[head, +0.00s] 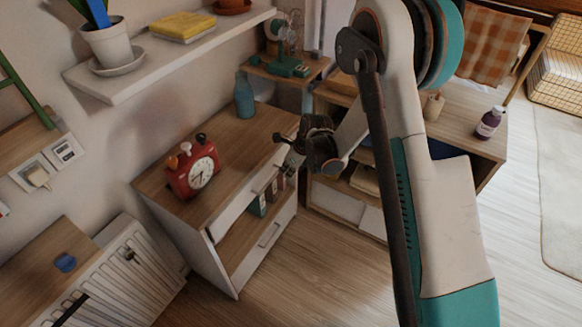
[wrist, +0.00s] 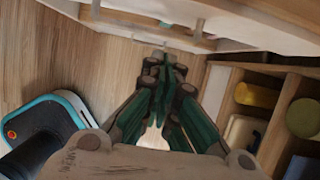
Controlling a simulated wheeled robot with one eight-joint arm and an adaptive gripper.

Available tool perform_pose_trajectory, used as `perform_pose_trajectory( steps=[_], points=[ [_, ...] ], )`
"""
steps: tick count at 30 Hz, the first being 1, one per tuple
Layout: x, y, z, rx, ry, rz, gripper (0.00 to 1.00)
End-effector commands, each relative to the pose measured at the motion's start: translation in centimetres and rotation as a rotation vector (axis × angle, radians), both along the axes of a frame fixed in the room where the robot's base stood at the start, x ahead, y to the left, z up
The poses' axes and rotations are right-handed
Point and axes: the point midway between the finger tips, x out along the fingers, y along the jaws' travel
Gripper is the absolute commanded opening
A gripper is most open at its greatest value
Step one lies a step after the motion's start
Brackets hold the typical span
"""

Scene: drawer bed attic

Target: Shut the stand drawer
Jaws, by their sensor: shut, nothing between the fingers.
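The stand (head: 150,190) has a wooden top and white drawer fronts, and stands against the wall in the head view. Its upper drawer front (head: 232,212) is white; how far it is out is hard to tell. My gripper (head: 290,162) is at the far right end of the upper drawer front. In the wrist view my gripper (wrist: 163,70) is shut and empty, its fingertips close to a pale front edge; contact cannot be told.
A red alarm clock (head: 195,170) and a blue bottle (head: 244,96) stand on top of the stand. A wooden shelf unit (head: 468,150) is close on the right, with its compartments (wrist: 240,90) beside my gripper. The floor (head: 330,270) in front is clear.

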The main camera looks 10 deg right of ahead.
Motion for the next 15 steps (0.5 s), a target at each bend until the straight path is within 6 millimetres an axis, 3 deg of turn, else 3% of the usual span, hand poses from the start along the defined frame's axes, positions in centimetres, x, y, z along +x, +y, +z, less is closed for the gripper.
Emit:
perform_pose_trajectory(
  steps=[1,5,9,15],
  points=[
    [0.2,0.4,-1.4,0.000,0.000,0.001,0.00],
    [0.8,1.1,-3.6,0.000,0.000,0.002,0.00],
    [2.1,2.8,-3.3,0.000,0.000,0.002,0.00],
    [3.1,3.9,-3.1,0.001,-0.001,0.001,0.00]
  ],
)
